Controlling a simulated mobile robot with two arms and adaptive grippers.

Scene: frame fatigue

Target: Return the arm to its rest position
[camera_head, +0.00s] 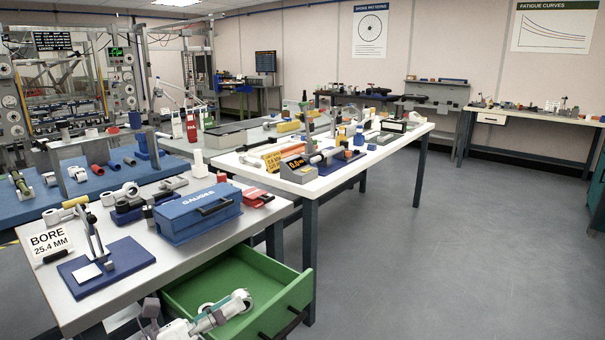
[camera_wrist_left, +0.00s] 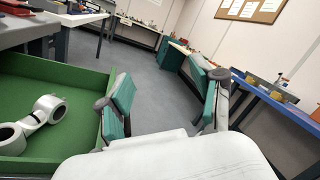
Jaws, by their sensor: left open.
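My left gripper (camera_head: 182,318) is at the bottom of the head view, by the front left part of the open green drawer (camera_head: 292,298). In the left wrist view the left gripper (camera_wrist_left: 168,92) has its two teal-padded fingers spread wide with nothing between them. A white part with two round ends (camera_wrist_left: 45,108) lies in the drawer, left of the fingers and apart from them. It also shows in the head view (camera_head: 240,299), partly behind the gripper. My right gripper is in neither view.
Above the drawer, a bench (camera_head: 68,306) holds a blue gauge case (camera_head: 200,212), a stand on a blue plate (camera_head: 108,266) and a bore sign (camera_head: 48,242). A second white bench (camera_head: 330,182) stands behind. The grey floor (camera_head: 430,270) to the right is clear.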

